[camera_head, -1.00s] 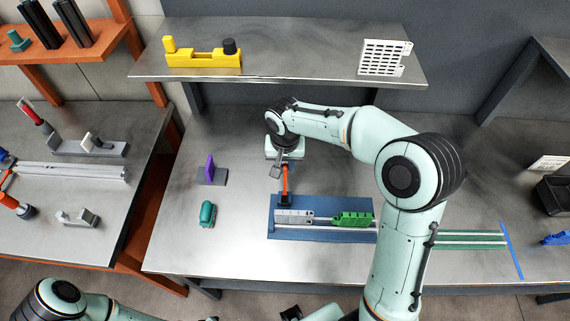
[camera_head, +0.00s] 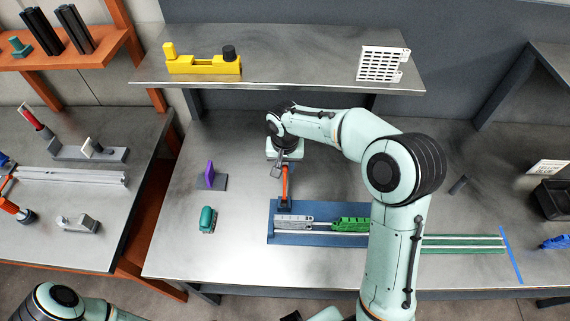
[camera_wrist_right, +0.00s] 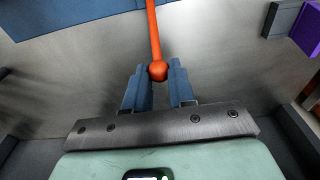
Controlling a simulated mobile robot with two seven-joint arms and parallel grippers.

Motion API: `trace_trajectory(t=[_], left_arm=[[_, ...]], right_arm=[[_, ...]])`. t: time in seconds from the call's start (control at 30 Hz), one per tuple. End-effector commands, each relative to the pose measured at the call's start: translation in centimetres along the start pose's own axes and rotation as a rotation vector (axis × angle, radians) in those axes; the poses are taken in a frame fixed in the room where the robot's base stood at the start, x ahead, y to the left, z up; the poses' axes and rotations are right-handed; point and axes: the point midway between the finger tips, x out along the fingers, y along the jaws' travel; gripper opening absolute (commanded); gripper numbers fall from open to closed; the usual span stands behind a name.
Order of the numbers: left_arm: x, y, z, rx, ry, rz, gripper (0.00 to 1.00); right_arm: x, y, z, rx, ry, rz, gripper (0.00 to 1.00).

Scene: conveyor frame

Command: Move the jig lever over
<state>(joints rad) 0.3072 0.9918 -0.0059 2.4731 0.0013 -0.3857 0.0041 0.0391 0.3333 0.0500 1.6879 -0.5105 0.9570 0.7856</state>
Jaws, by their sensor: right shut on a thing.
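The jig is a blue plate (camera_head: 345,239) on the bench with a grey block (camera_head: 293,222) and a green block (camera_head: 350,224) on it. Its orange lever (camera_head: 285,182) rises from a dark base at the plate's back left corner and points toward the back of the bench. My right gripper (camera_head: 279,169) is at the lever's far end. In the right wrist view, the blue fingers of my right gripper (camera_wrist_right: 158,78) are shut on the round orange knob (camera_wrist_right: 158,70). My left gripper is out of view; only part of the left arm shows at bottom left.
A purple plate on a grey base (camera_head: 211,175) and a teal part (camera_head: 208,219) stand left of the jig. A shelf (camera_head: 300,60) overhangs the back. Green rails (camera_head: 465,242) run right of the jig. A dark peg (camera_head: 458,185) lies beyond my right elbow.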

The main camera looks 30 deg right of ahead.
Motion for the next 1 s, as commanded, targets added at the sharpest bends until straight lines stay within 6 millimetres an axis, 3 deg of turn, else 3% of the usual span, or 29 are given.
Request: trace_trajectory(t=[0.73,0.77,0.83,0.87,1.0], left_arm=[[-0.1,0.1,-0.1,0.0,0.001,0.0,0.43],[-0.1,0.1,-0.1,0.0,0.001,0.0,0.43],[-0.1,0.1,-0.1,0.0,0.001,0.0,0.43],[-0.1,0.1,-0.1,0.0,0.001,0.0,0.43],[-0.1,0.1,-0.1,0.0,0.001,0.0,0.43]], right_arm=[[1.4,0.0,-1.3,0.0,0.003,-0.001,0.07],[1.4,0.0,-1.3,0.0,0.003,-0.001,0.27],[1.4,0.0,-1.3,0.0,0.003,-0.001,0.5],[1.4,0.0,-1.3,0.0,0.002,-0.001,0.54],[1.4,0.0,-1.3,0.0,0.002,-0.001,0.54]])
